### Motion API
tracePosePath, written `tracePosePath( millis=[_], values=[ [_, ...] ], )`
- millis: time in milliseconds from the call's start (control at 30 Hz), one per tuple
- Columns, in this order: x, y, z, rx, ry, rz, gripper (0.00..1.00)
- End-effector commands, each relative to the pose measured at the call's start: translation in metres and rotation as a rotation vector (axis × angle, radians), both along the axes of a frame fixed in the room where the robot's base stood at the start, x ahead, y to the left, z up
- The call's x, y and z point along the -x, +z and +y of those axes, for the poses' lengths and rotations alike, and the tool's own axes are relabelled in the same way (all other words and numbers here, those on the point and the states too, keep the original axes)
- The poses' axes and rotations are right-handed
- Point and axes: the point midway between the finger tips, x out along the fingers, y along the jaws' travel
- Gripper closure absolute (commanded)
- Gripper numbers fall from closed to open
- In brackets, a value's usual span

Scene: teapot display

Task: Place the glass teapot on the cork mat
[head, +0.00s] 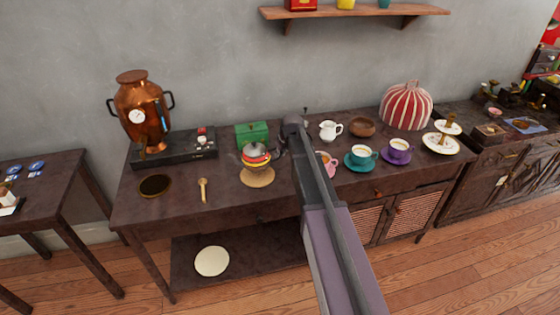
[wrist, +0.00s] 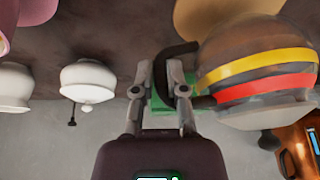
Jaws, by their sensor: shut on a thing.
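The glass teapot (head: 256,157), with yellow and red bands, is at the cork mat (head: 257,180), its lower part overlapping the mat's back half in the head view. I cannot tell whether it touches the mat. In the wrist view the teapot (wrist: 258,75) fills the right side, with the tan mat (wrist: 215,14) at the top edge. My gripper (wrist: 160,72) is shut on the teapot's dark handle (wrist: 178,50). In the head view my arm hides most of the gripper (head: 281,146).
A green box (head: 252,134) stands close behind the teapot. A copper urn (head: 141,110) and a black tray (head: 175,148) are to the left, with a spoon (head: 203,190) in front. A white jug (head: 330,130) and teal cup (head: 361,155) stand to the right.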

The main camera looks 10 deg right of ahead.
Motion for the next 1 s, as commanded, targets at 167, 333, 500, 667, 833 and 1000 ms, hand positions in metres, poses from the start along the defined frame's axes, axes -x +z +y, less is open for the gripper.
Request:
tracePosePath(
  millis=[167, 333, 500, 667, 833, 1000],
  values=[
    [0.000, -0.015, 0.000, -0.001, -0.001, -0.001, 1.00],
    [0.000, -0.026, 0.000, -0.002, -0.001, -0.002, 1.00],
    [0.000, -0.031, 0.000, -0.002, -0.002, -0.002, 1.00],
    [0.000, -0.031, 0.000, -0.001, -0.001, -0.001, 1.00],
    [0.000, -0.031, 0.000, -0.001, -0.001, -0.001, 1.00],
    [0.000, -0.032, 0.000, 0.000, 0.000, 0.000, 0.59]
  ],
)
